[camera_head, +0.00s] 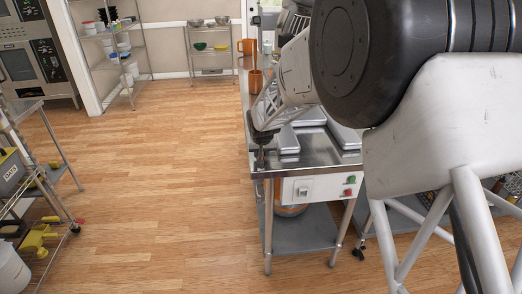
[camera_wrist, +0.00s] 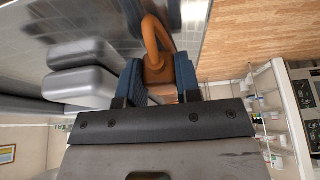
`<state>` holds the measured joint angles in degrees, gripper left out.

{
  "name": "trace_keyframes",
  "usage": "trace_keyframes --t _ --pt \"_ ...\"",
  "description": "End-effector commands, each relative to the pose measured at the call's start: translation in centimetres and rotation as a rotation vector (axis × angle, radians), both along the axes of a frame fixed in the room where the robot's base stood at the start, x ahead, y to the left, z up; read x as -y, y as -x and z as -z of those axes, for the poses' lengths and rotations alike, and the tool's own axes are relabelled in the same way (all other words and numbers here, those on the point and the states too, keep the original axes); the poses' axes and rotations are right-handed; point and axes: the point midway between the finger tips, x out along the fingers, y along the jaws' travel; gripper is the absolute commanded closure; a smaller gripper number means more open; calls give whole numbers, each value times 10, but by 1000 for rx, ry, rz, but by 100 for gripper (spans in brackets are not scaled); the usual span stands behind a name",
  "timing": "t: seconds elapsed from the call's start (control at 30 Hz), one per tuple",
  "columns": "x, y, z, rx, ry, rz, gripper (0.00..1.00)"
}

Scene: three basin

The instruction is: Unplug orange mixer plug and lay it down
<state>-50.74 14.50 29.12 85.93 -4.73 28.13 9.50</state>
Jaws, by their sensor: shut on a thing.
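My gripper (camera_wrist: 158,84) has its blue fingers shut on the orange plug (camera_wrist: 155,72) in the wrist view. The plug's thick orange cord curves up from between the fingers, over or beside the shiny metal tabletop. The plug's prong end is hidden, so I cannot tell whether it touches anything. In the head view my gripper (camera_head: 263,136) shows dark and small by the left front corner of the steel table (camera_head: 325,152). My arm covers much of that area and I cannot make out the plug there. A white socket panel (camera_head: 303,190) is on the table's front.
Grey metal pans or lids (camera_head: 288,140) lie on the tabletop close to the gripper. An orange pot (camera_head: 256,81) stands farther back. A green button (camera_head: 351,180) and red button (camera_head: 348,192) sit on the panel. The wooden floor at left is open.

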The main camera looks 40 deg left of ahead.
Motion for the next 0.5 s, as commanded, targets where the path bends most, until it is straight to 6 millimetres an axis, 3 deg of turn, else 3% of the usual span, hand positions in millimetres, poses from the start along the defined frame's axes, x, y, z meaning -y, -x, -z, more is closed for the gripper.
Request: trace_keyframes --t 0.3,0.33,0.5 --pt "0 0 9 0 0 0 97" --pt "0 0 9 0 0 0 67" --pt "0 0 9 0 0 0 41"
